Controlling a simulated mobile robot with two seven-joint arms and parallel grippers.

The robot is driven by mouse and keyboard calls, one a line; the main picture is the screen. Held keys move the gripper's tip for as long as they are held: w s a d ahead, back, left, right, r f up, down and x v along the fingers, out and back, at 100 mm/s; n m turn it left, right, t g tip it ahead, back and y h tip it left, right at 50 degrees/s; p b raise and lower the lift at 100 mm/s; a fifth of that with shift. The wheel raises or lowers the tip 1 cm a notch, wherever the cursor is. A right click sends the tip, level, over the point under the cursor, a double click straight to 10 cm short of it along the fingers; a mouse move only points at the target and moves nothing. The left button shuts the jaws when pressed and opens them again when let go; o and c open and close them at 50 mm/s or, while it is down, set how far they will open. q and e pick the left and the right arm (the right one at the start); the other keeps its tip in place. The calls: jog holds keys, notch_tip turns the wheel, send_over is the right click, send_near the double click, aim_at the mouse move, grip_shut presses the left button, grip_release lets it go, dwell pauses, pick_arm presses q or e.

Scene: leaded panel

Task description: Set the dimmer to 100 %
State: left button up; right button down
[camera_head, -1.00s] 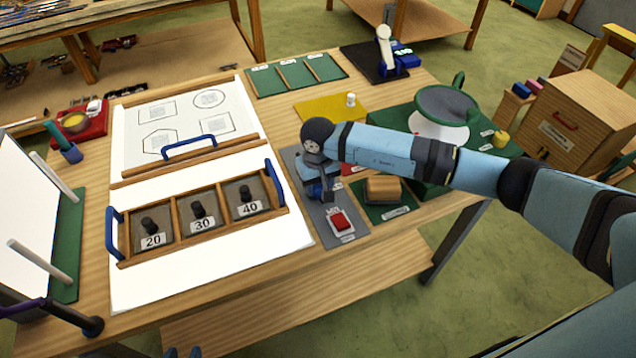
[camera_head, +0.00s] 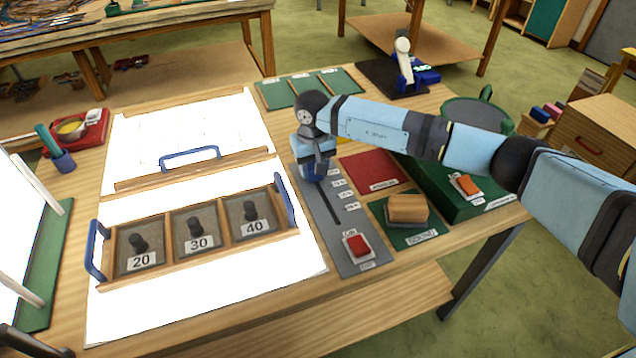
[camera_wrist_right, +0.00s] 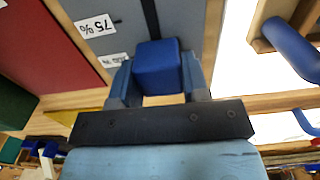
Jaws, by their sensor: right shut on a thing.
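The dimmer is a grey panel (camera_head: 335,232) with a dark slot, a row of percent labels and a red switch (camera_head: 358,245) at its near end. My right gripper (camera_wrist_right: 157,75) is shut on the blue slider knob (camera_wrist_right: 157,60), with one finger on each side. In the wrist view the "75 %" label (camera_wrist_right: 95,26) is readable. The knob sits beside another label (camera_wrist_right: 115,60), nearer my wrist, which is partly hidden. In the head view my right gripper (camera_head: 313,172) is at the far end of the slot and mostly hides the knob. My left gripper is out of view.
The light table (camera_head: 215,262) glows bright white on the left. A wooden tray (camera_head: 188,270) with weights 20, 30 and 40 stands on it. A red plate (camera_head: 372,170) and a wooden block (camera_head: 407,208) are right of the dimmer, beneath or near my arm.

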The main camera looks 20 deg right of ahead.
aim_at(313, 164)
jog(key=shift+w+r, duration=0.1)
jog(key=c, duration=1)
grip_release()
jog(key=o, duration=0.4)
jog(key=shift+w, duration=0.1)
notch_tip(313, 164, up, 14)
jog(key=shift+b, duration=0.45)
jog(key=shift+f, duration=0.2)
